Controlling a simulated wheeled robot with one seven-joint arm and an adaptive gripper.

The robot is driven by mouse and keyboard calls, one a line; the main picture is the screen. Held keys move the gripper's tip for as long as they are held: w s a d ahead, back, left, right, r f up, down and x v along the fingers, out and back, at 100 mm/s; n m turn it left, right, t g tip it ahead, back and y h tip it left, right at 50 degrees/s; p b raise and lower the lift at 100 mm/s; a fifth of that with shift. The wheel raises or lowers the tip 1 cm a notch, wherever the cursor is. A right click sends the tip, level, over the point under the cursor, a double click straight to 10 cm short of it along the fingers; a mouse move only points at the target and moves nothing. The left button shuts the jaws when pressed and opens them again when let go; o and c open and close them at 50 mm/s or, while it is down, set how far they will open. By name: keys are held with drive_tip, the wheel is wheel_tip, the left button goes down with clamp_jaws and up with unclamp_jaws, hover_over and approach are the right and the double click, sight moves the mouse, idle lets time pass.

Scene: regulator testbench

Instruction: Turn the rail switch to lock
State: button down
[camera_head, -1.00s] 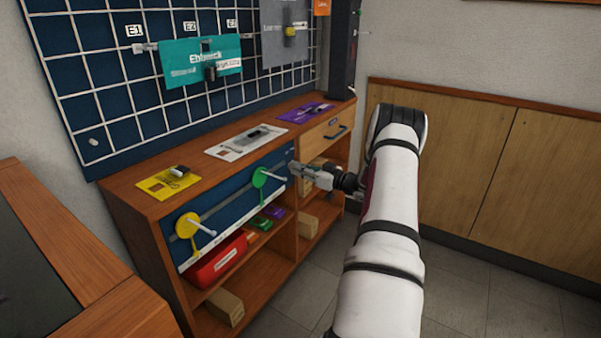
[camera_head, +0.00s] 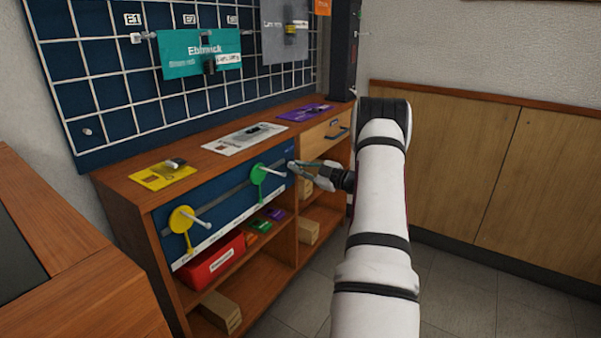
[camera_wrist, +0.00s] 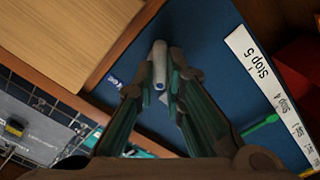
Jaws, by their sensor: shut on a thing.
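The blue rail panel (camera_head: 222,208) is on the front of the wooden cabinet, with a grey rail across it. A grey peg handle with a blue-ringed end (camera_wrist: 160,66) stands out from the panel in the wrist view. My gripper (camera_head: 292,164) is at the right end of the panel. Its two fingers (camera_wrist: 160,90) are on either side of the peg, shut on it. The peg's base and any pointer are hard to see. A small white marking (camera_wrist: 112,82) lies beside it, too blurred to read.
A green disc with a white peg (camera_head: 257,173) is left of my gripper, and a yellow disc with a peg (camera_head: 182,219) is farther left. A wooden drawer (camera_head: 322,136) is just right of the panel. A red bin (camera_head: 214,262) sits on the shelf below.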

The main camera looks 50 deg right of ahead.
idle(0.4)
drive_tip(key=c, duration=1.7)
unclamp_jaws()
drive_tip(key=shift+o, duration=0.2)
drive_tip(key=shift+s, duration=0.1)
drive_tip(key=s, duration=1.1)
drive_tip(key=shift+s+d, duration=0.4)
drive_tip(key=shift+d, duration=0.05)
